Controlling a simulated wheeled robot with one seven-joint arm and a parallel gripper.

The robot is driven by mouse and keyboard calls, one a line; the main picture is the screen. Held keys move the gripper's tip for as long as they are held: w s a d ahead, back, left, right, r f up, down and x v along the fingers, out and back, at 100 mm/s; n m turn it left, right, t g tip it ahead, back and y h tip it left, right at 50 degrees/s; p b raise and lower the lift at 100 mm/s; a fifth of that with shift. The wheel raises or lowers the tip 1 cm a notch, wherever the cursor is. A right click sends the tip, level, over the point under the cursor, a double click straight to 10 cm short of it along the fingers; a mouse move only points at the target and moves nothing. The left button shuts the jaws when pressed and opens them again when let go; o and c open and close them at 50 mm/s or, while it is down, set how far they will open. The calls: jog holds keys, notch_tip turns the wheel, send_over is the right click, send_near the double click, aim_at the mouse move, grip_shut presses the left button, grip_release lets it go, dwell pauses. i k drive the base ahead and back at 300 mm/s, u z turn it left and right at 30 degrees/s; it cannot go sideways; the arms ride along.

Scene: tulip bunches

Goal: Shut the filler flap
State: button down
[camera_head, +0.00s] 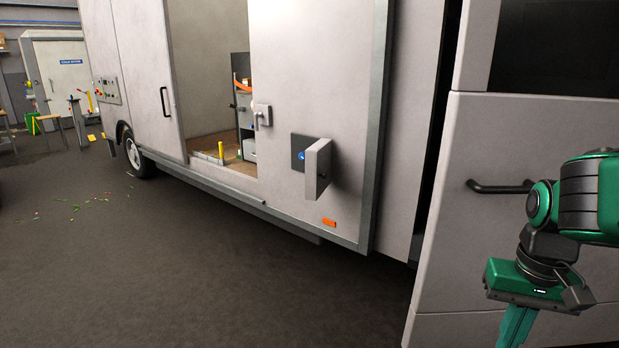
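The filler flap (318,168) is a small light grey door on the side of the van (300,60). It stands open, swung out from a dark square recess (297,154) with a blue spot (301,156) in it. My gripper (517,328) is at the lower right, well apart from the flap and pointing down. It is green, and its fingertips are cut off by the bottom edge, so I cannot tell whether it is open or shut.
The van's doorway (208,80) is open left of the flap. Dark floor (200,275) before the van is clear, with scattered leaves and petals (90,205) at left.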

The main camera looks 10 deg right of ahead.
aim_at(319, 157)
jog(key=u, duration=0.45)
jog(key=i, duration=1.5)
jog(key=z, duration=0.4)
